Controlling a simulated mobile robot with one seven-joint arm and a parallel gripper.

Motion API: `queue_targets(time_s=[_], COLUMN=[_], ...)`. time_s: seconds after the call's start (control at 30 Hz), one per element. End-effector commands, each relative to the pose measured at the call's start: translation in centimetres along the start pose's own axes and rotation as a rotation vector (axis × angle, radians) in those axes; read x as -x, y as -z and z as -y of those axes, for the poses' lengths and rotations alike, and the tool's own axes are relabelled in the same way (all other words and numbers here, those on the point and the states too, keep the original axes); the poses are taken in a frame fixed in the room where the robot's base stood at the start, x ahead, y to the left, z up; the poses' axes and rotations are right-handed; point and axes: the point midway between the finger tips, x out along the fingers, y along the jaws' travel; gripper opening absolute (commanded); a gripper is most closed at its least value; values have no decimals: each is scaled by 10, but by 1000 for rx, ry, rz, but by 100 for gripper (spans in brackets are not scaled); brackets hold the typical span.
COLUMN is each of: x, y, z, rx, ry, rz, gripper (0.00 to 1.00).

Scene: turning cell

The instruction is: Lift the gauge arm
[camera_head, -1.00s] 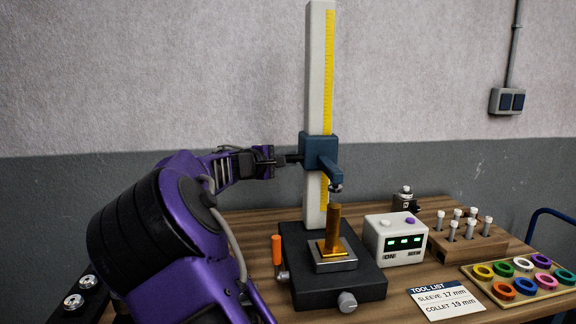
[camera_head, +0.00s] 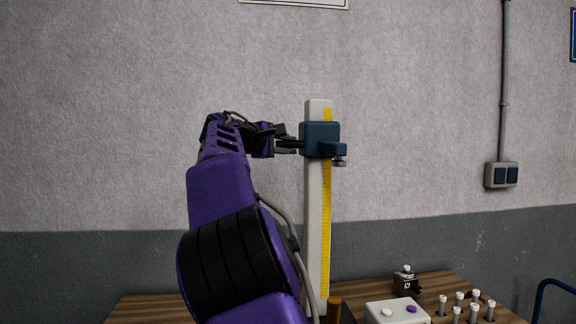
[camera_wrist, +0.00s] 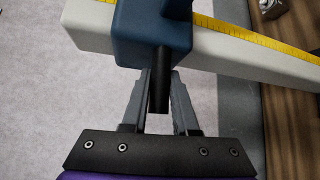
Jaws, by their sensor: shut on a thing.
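The gauge arm is a dark blue carriage (camera_head: 320,138) near the top of a pale upright column (camera_head: 314,220) with a yellow scale. Its short arm points right and ends in a small probe (camera_head: 339,162). In the wrist view the blue carriage (camera_wrist: 140,32) fills the top, with a black rod sticking out (camera_wrist: 159,85). My gripper (camera_head: 290,143) reaches it from the left. In the wrist view my gripper's fingers (camera_wrist: 159,88) close on both sides of the black rod. A brass part (camera_head: 334,310) stands far below the probe, mostly cut off by the frame.
A rack of silver-topped pins (camera_head: 470,316) is farther right. The wooden table (camera_head: 345,294) shows at the bottom.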

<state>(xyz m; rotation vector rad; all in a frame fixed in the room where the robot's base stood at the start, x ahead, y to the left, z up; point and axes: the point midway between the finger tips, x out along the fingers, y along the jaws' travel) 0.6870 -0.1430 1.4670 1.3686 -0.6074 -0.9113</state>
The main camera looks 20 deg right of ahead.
Motion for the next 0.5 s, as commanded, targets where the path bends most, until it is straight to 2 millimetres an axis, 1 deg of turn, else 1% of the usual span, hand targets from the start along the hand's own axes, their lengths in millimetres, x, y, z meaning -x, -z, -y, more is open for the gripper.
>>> queue_targets(time_s=[0.03,0.2,0.5], x=[0,3,5], y=[-2,-4,-6], z=[-9,-25,-37], rx=[-4,-3,-1], ry=[-6,-5,-3], rz=[1,1,1], gripper=[0,0,0])
